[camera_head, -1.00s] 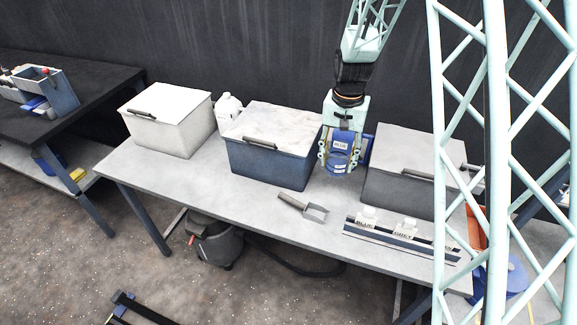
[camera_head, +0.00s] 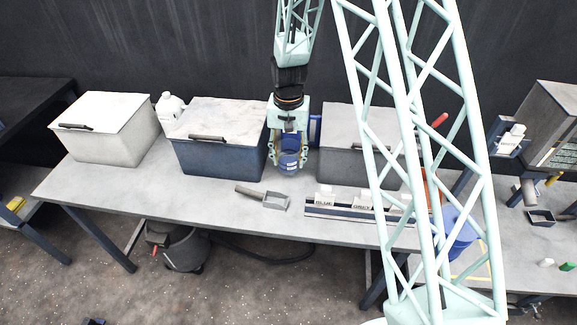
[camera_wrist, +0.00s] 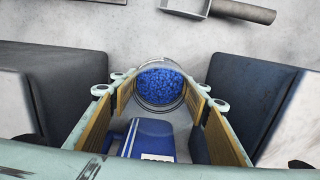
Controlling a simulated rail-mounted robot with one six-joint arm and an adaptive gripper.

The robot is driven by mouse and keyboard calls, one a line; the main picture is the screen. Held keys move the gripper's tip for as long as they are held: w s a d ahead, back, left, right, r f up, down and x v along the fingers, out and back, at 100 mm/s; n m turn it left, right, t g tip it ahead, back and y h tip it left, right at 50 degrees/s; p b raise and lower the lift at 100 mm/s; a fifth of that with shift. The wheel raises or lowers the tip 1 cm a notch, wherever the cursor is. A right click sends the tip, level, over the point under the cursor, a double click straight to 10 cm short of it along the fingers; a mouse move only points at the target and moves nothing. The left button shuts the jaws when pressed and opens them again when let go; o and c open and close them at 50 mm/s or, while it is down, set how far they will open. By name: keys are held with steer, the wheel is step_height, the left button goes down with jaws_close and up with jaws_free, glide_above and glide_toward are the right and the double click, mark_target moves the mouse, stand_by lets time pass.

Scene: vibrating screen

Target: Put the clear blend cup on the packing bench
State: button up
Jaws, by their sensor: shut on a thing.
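The clear blend cup (camera_head: 289,166) holds blue granules. It also shows in the wrist view (camera_wrist: 160,83), upright between the finger pads. My gripper (camera_head: 288,156) is shut on it, pointing down over the grey bench (camera_head: 100,187), between the blue bin and the dark grey bin. I cannot tell whether the cup's base touches the bench. I cannot tell for sure which surface is the packing bench.
A white-lidded bin (camera_head: 105,130), a blue bin (camera_head: 215,155) and a dark grey bin (camera_head: 345,155) stand on the grey bench. A scoop (camera_head: 265,196) and a labelled rack (camera_head: 340,209) lie in front. A grey machine (camera_head: 555,125) stands at right. My lattice column hides the bench's right end.

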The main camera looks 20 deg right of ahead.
mark_target(289, 140)
steer(key=shift+f, duration=1.85)
steer(key=shift+f+b, duration=0.1)
steer(key=shift+b, duration=0.25)
steer(key=o, duration=0.9)
steer(key=shift+c, duration=0.2)
steer(key=shift+r+p, duration=0.8)
steer(key=shift+r, duration=5.3)
steer(key=shift+r, duration=0.1)
